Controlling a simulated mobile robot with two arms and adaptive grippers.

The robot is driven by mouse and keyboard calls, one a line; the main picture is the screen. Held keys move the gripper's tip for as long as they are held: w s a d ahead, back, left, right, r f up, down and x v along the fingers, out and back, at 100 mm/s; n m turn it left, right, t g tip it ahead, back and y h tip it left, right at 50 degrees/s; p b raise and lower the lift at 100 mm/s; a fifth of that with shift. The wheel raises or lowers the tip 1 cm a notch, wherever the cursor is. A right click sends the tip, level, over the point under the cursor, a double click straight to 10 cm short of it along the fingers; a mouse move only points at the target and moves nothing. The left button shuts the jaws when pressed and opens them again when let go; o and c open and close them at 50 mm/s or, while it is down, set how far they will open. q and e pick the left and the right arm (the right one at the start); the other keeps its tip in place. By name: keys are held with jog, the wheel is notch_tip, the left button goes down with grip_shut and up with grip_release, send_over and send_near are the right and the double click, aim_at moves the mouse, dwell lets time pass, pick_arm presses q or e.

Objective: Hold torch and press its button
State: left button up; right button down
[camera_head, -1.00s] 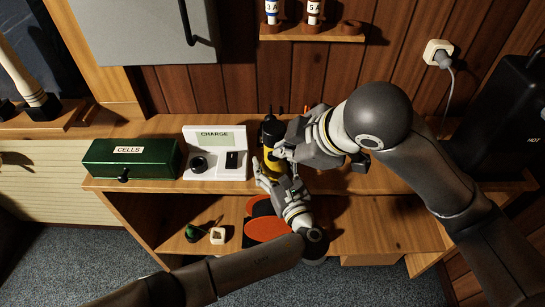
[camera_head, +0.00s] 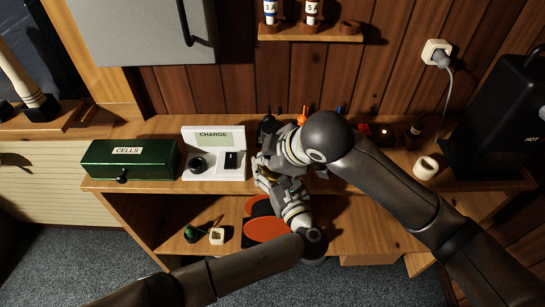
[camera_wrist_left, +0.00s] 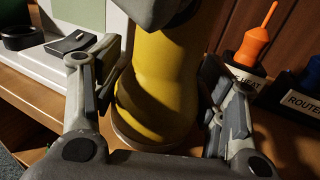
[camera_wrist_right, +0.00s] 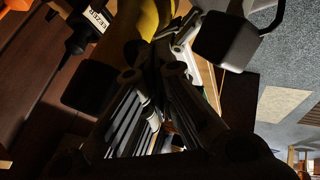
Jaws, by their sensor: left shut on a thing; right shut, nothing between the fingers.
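The torch has a yellow body and a black end (camera_head: 268,128). It stands roughly upright on the bench, mostly hidden by my grippers in the head view. In the left wrist view its yellow body (camera_wrist_left: 158,85) lies between my fingers. My left gripper (camera_head: 264,180) is shut on that body, low down. My right gripper (camera_head: 268,163) is shut and empty, close beside the torch just above the left one. In the right wrist view the yellow body (camera_wrist_right: 138,20) shows just beyond its fingers (camera_wrist_right: 150,80). I cannot see the button or tell whether the right fingertips touch the torch.
A white CHARGE stand (camera_head: 214,171) and a green CELLS box (camera_head: 131,165) are left of the torch. An orange-tipped item (camera_head: 303,115) stands behind. Red paddles (camera_head: 266,228) lie on the lower shelf.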

pick_arm(q)
jog(key=shift+f, duration=0.15)
jog(key=shift+s, duration=0.1)
pick_arm(e)
jog(key=shift+w+d, duration=0.1)
jog(key=shift+w, duration=0.9)
pick_arm(q)
jog(key=shift+f, duration=0.1)
pick_arm(e)
jog(key=v, duration=1)
jog(key=shift+s, duration=0.1)
pick_arm(q)
jog(key=o, duration=1.2)
jog(key=shift+o, duration=0.5)
